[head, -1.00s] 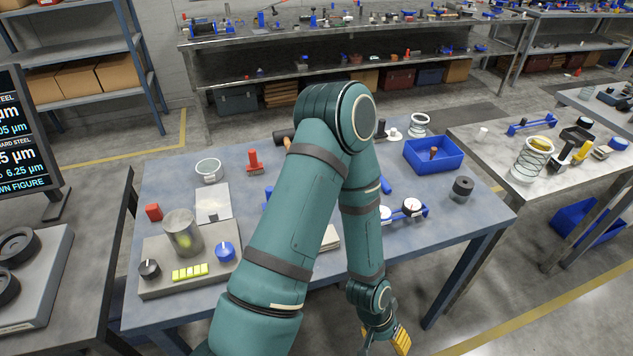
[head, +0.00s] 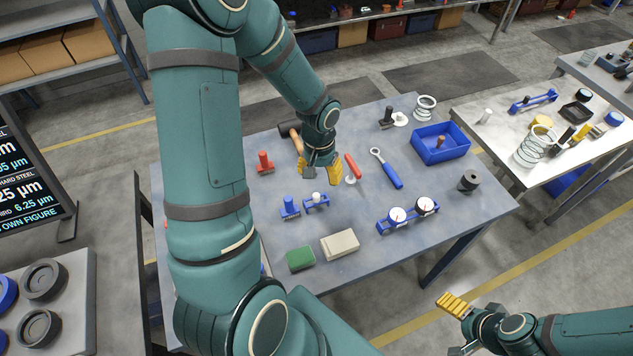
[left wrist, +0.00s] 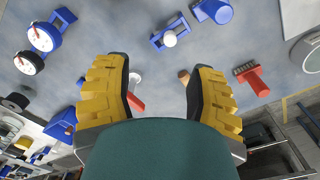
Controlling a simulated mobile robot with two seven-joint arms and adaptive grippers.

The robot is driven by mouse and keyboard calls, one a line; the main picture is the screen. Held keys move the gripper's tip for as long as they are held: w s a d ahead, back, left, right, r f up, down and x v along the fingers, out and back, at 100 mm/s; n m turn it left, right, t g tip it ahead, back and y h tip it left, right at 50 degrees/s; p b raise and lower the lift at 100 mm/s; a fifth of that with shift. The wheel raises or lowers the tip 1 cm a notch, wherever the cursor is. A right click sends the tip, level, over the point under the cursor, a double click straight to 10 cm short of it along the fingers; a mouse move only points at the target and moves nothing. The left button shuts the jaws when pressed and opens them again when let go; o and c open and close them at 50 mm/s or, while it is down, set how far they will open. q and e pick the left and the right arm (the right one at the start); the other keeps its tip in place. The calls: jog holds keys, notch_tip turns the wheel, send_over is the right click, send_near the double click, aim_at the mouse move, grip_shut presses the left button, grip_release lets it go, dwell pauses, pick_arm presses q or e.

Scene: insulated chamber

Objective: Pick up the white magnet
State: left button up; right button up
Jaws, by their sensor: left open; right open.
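My left gripper (head: 322,174) is open and empty above the middle of the blue-grey table (head: 285,240); its two yellow fingers stand apart in the left wrist view (left wrist: 155,66). No thing is plainly marked as the white magnet. A small blue holder with a white round knob (head: 316,198) is just in front of the left gripper; the knob also shows beyond the fingers in the left wrist view (left wrist: 170,39). My right gripper (head: 462,318) is open at lower right, off the table.
A blue stamp-like block (head: 290,208), red-handled brush (head: 265,163), hammer (head: 296,138) and blue-handled wrench (head: 387,170) lie around the left gripper. A green block (head: 300,258), pale block (head: 340,245), gauge stand (head: 408,216) and blue bin (head: 440,145) are further off. My left arm hides the table's left side.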

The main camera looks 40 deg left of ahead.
aim_at(316, 195)
pick_arm(q)
jog(key=f, duration=0.2)
jog(key=a+f, duration=0.1)
jog(key=f, duration=0.5)
jog(key=shift+w+a+b, duration=0.1)
jog(key=shift+a+b, duration=0.25)
jog(key=shift+w+f, duration=0.15)
jog(key=shift+f, duration=2.1)
grip_shut()
